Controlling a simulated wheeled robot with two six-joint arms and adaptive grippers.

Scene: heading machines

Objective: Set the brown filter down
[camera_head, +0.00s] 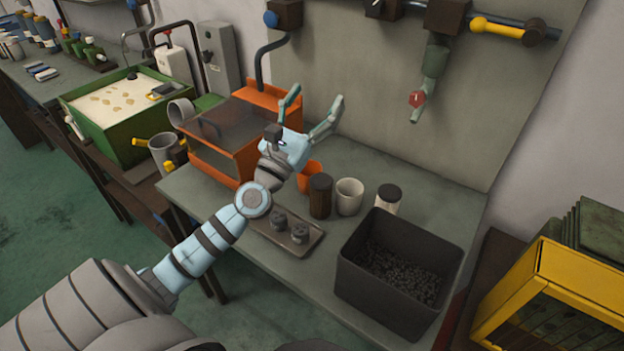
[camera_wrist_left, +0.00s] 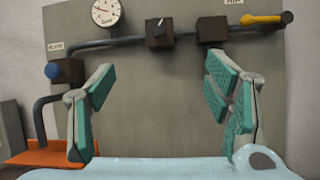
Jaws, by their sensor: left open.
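A dark brown cylinder (camera_head: 320,196), which looks like the brown filter, stands upright on the grey bench (camera_head: 440,215), beside a pale cup (camera_head: 348,196). My left gripper (camera_head: 316,98) is open, with its fingers pointing up, raised in front of the back panel near the orange machine. The wrist view shows its two green-padded fingers (camera_wrist_left: 160,95) spread wide with nothing between them. The brown cylinder does not show in the wrist view. My right gripper is in neither view.
A pale container with a dark lid (camera_head: 387,200), a black bin of dark pieces (camera_head: 400,268) and a tray with small grey parts (camera_head: 314,241) stand on the bench. The orange machine (camera_head: 235,137) is left of the gripper. Pipes and valves (camera_wrist_left: 160,38) run along the panel.

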